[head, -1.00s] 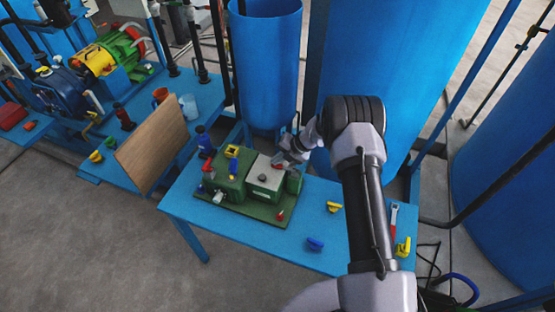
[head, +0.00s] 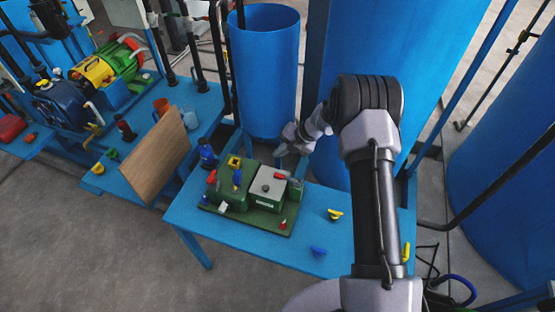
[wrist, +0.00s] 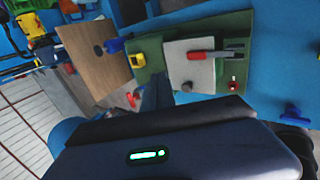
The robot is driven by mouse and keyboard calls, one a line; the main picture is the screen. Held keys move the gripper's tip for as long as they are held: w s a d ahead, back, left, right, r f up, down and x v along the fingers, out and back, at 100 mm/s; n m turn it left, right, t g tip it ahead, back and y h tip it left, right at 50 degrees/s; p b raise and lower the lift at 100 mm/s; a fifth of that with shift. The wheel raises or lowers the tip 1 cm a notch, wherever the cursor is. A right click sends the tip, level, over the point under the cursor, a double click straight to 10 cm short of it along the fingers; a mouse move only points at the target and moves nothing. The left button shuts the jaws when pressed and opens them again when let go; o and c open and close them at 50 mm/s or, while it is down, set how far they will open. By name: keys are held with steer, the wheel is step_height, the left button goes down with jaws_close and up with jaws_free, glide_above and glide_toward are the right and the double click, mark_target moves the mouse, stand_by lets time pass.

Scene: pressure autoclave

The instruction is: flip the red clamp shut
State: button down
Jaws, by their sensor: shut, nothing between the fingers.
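The red clamp (head: 280,176) sits at the right end of the green autoclave unit (head: 233,203), at the edge of its grey lid (head: 268,188). In the wrist view the clamp's red handle (wrist: 204,55) lies across the grey lid, its grey base on the green part beside it. My gripper (head: 283,150) is shut and empty, behind and above the clamp, apart from it. In the wrist view my dark gripper (wrist: 157,88) shows below and left of the clamp; its fingertips are hard to make out.
The unit stands on a blue table (head: 205,232). A red knob (head: 283,225) is at its front corner. Loose yellow (head: 335,214) and blue (head: 318,251) parts lie to the right. A blue tank (head: 265,75) stands close behind my gripper.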

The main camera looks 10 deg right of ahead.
steer(key=shift+r, duration=1.7)
steer(key=shift+a, duration=0.1)
